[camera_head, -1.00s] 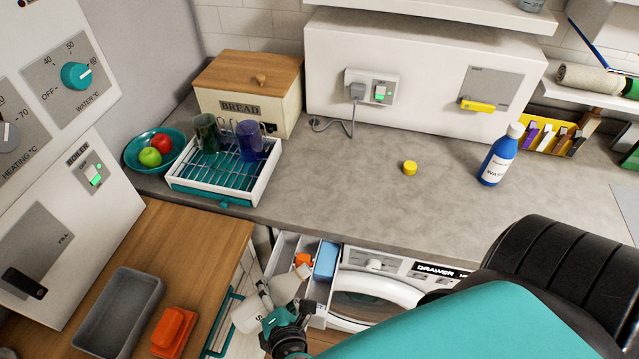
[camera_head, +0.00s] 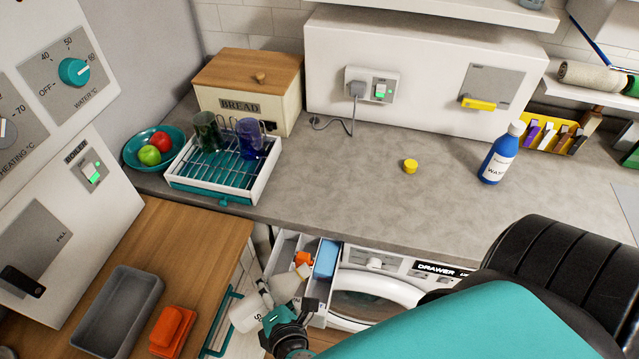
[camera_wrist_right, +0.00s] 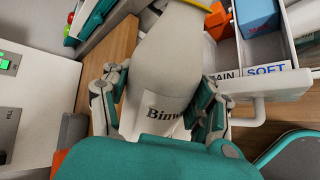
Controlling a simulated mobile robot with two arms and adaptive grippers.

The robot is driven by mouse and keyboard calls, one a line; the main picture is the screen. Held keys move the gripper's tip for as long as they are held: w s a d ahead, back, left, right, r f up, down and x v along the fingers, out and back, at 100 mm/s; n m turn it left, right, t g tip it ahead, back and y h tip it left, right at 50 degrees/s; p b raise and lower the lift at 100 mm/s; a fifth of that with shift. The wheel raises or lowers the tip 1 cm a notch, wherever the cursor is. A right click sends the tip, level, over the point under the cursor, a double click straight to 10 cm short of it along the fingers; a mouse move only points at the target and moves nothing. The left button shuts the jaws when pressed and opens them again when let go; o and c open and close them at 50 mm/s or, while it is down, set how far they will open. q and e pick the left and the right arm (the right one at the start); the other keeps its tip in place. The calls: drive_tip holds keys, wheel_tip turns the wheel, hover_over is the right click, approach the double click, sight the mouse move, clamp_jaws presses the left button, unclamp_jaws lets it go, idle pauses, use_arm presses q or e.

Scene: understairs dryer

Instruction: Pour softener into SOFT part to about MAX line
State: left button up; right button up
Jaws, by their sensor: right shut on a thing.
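My right gripper (camera_head: 278,318) is shut on a white bottle (camera_head: 248,315), just in front of the open washer drawer. In the right wrist view the bottle (camera_wrist_right: 165,75) lies between both fingers, with part of a name starting "Binw" and a yellow ring at its far end. It looks tilted; its mouth and any liquid are hidden. The drawer (camera_head: 284,246) has compartments with an orange piece (camera_head: 303,259) and a blue piece (camera_head: 326,259). The wrist view shows a blue SOFT label (camera_wrist_right: 266,70) beside a partly hidden MAIN label. My left gripper is out of view.
A yellow cap (camera_head: 410,166) and a blue wash bottle (camera_head: 499,155) stand on the grey counter. A dish rack (camera_head: 224,200) with mugs is at left. A grey tub (camera_head: 118,310) and orange box (camera_head: 172,330) sit on the wooden top. The counter's middle is mostly clear.

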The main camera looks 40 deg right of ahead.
drive_tip(key=shift+d+m+y+p, duration=0.35)
drive_tip(key=shift+d+m+y, duration=0.15)
drive_tip(key=shift+m+y, duration=0.1)
idle(1.8)
drive_tip(key=shift+y, duration=0.3)
idle(2.1)
